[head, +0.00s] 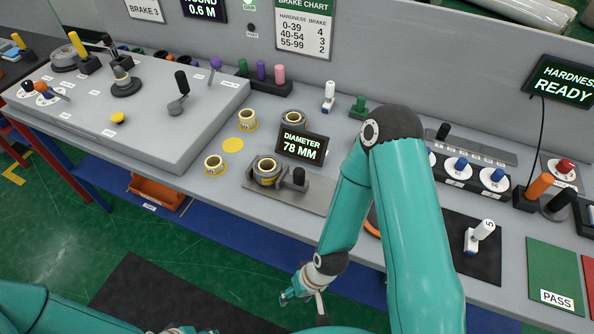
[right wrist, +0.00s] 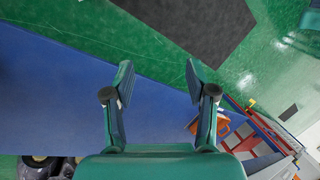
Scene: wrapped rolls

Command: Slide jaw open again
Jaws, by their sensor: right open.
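The diameter gauge stands on the grey bench, with a display (head: 302,146) reading 78 MM. A wrapped roll (head: 267,170) with a yellow rim sits upright on the gauge's metal base (head: 313,196). A jaw with a black knob (head: 299,177) is at the roll's right side; whether they touch is unclear. My right gripper (head: 297,290) is below the bench's front edge, well away from the knob. In the right wrist view its fingers (right wrist: 161,78) are apart with nothing between them. Only a sliver of my left gripper (head: 190,330) shows at the bottom edge.
Other yellow-rimmed rolls (head: 214,165) stand left of and behind the gauge. A raised lever console (head: 150,100) fills the bench's left side. Open floor lies in front.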

